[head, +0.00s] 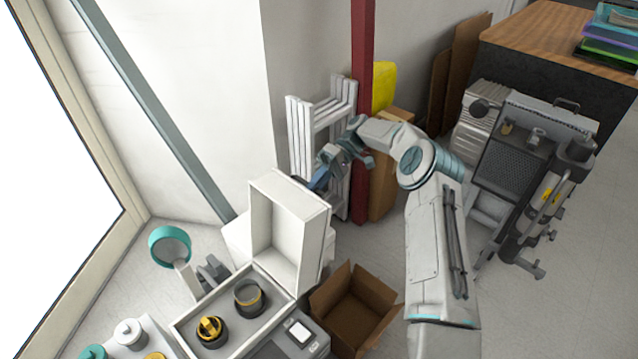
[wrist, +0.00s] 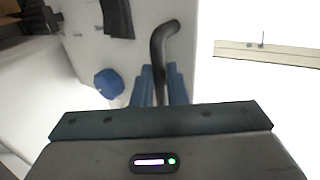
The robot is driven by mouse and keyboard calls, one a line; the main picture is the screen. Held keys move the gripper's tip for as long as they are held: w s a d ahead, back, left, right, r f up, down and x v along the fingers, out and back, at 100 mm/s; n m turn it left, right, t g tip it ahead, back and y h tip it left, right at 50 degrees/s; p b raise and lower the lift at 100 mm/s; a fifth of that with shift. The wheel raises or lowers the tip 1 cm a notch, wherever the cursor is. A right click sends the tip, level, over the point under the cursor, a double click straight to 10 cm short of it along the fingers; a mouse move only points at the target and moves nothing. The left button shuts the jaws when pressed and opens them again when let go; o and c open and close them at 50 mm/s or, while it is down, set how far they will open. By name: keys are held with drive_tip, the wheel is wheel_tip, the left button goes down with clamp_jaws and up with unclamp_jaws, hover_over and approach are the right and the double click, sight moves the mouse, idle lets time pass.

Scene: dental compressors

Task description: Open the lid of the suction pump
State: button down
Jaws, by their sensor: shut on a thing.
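The suction pump appears to be the white box (head: 185,327) at the lower left in the head view, with two round black-and-yellow fittings inside. Its white lid (head: 289,222) stands raised, roughly upright, hinged at the box's far right side. My gripper (head: 317,182) is at the lid's upper edge, on its far side. In the wrist view, the blue fingers (wrist: 160,84) are closed around a dark bent bar (wrist: 163,42), in front of a white surface. The bar's lower part is hidden by the gripper, and its joint to the lid cannot be made out.
An open cardboard box (head: 352,308) lies on the floor right of the pump. A white rack (head: 301,135) and a red post (head: 362,60) stand behind my gripper. A grey machine (head: 515,165) stands at the right. A blue knob (wrist: 108,83) shows in the wrist view.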

sight(305, 188)
drive_tip(key=shift+s+a+f, duration=0.2)
drive_tip(key=shift+f, duration=0.35)
drive_tip(key=c, duration=1.5)
unclamp_jaws()
drive_tip(key=shift+a, duration=0.2)
drive_tip(key=shift+o, duration=0.2)
drive_tip(key=shift+w+a, duration=0.1)
drive_tip(key=shift+w, duration=0.05)
drive_tip(key=r, duration=0.2)
drive_tip(key=d+r+p, duration=0.1)
drive_tip(key=r, duration=0.2)
drive_tip(key=shift+d, duration=0.15)
drive_tip(key=s+d+r, duration=0.3)
drive_tip(key=d+r, duration=0.3)
drive_tip(key=d, duration=0.4)
drive_tip(key=shift+s+d+r+p, duration=0.2)
drive_tip(key=shift+s+p, duration=0.1)
drive_tip(key=shift+p, duration=0.1)
